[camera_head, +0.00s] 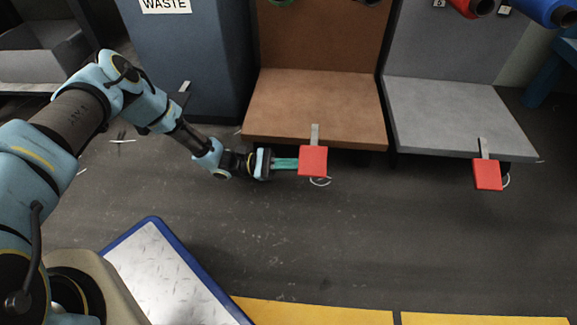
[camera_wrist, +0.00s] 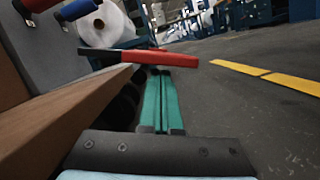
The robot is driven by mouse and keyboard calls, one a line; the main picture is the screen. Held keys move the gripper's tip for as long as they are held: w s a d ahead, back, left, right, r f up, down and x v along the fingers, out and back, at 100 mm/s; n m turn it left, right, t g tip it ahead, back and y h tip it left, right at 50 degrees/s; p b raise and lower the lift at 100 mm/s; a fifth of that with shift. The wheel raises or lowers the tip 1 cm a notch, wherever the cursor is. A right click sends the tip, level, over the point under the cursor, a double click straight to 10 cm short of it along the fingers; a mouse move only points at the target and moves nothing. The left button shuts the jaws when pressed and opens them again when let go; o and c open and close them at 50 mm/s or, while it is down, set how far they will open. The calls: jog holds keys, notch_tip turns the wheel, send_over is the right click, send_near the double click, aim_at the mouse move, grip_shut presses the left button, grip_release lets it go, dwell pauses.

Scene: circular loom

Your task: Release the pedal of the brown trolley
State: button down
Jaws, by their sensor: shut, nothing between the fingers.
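The brown trolley (camera_head: 320,105) has a flat brown deck and an upright back panel. Its red pedal (camera_head: 313,160) sits on a grey lever at the deck's front edge. My gripper (camera_head: 295,163) reaches in from the left, low in front of the deck, with its green fingers shut and the tips right at the pedal's left side. In the wrist view the closed fingers (camera_wrist: 158,100) point forward and their tips are under the red pedal (camera_wrist: 150,57), which looks slightly tilted. Whether they touch it I cannot tell.
A grey trolley (camera_head: 450,110) with its own red pedal (camera_head: 487,175) stands to the right. A blue waste bin (camera_head: 190,60) is behind my arm. A blue-edged metal plate (camera_head: 165,275) and yellow floor markings (camera_head: 310,313) lie in front.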

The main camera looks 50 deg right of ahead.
aim_at(302, 163)
jog(key=shift+s+d+r, duration=0.1)
jog(key=shift+s, duration=0.05)
jog(key=r+n+p, duration=0.1)
jog(key=p, duration=0.1)
jog(key=a+r+n+h+p, duration=0.1)
jog(key=n, duration=0.1)
jog(key=s+r+n+p, duration=0.1)
jog(key=r+p, duration=0.1)
jog(key=shift+a+n+t+h+p, duration=0.2)
jog(key=shift+n+t+h+p, duration=0.1)
jog(key=shift+n+t, duration=0.1)
jog(key=shift+f, duration=0.2)
